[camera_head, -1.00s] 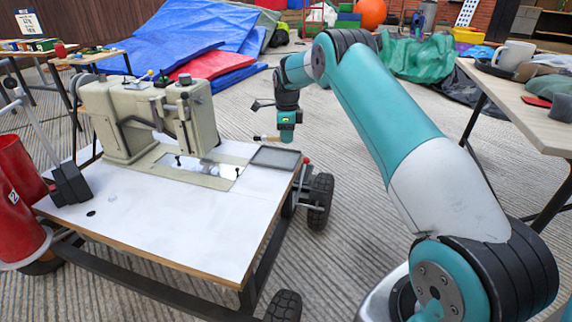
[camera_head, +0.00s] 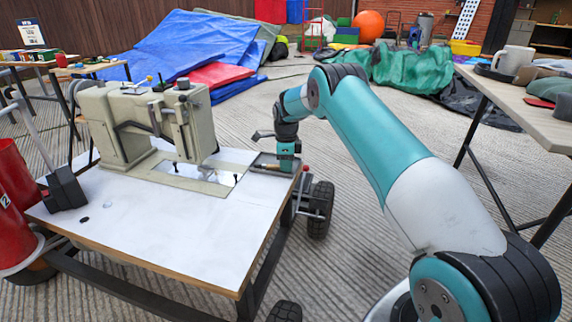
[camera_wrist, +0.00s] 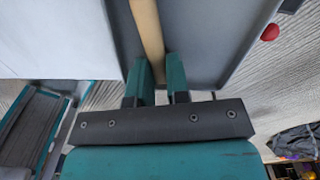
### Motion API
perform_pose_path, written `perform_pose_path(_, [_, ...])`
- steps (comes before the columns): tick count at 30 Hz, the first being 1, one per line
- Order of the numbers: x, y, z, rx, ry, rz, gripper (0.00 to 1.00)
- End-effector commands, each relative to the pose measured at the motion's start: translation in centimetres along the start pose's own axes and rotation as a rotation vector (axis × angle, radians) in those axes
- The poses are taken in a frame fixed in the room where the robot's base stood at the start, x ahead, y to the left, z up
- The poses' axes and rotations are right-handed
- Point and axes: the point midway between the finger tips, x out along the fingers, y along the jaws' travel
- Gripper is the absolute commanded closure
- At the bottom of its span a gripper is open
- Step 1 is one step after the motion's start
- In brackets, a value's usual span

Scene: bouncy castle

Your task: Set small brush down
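The small brush (camera_head: 268,167) has a thin, light-wooden handle. It lies roughly level at the grey tray (camera_head: 258,174) on the right corner of the white sewing table. My gripper (camera_head: 287,169) is at the tray's right side, pointing down. In the wrist view, the handle (camera_wrist: 148,28) runs between the two teal fingers (camera_wrist: 160,72), which are closed about it. The tray (camera_wrist: 210,40) fills the view behind the handle. The fingers hide part of the handle. I cannot tell whether the brush touches the tray floor.
A beige sewing machine (camera_head: 125,120) stands left of the tray. The white tabletop (camera_head: 170,220) in front is mostly bare. A red knob (camera_wrist: 270,32) sits beside the tray. A second table (camera_head: 530,105) with a mug (camera_head: 514,60) stands at the right.

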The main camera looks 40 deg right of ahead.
Motion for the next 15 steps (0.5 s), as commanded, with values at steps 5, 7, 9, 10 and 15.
perform_pose_path(5, [0.0,0.0,0.0,0.0,0.0,0.0,0.59])
perform_pose_path(7, [0.0,0.0,0.0,0.0,0.0,0.0,0.59])
perform_pose_path(9, [0.0,0.0,0.0,0.0,0.0,0.0,0.59])
perform_pose_path(10, [0.0,0.0,0.0,0.0,0.0,0.0,0.59])
perform_pose_path(15, [-1.5,-0.1,0.0,0.0,-0.001,-0.002,0.59])
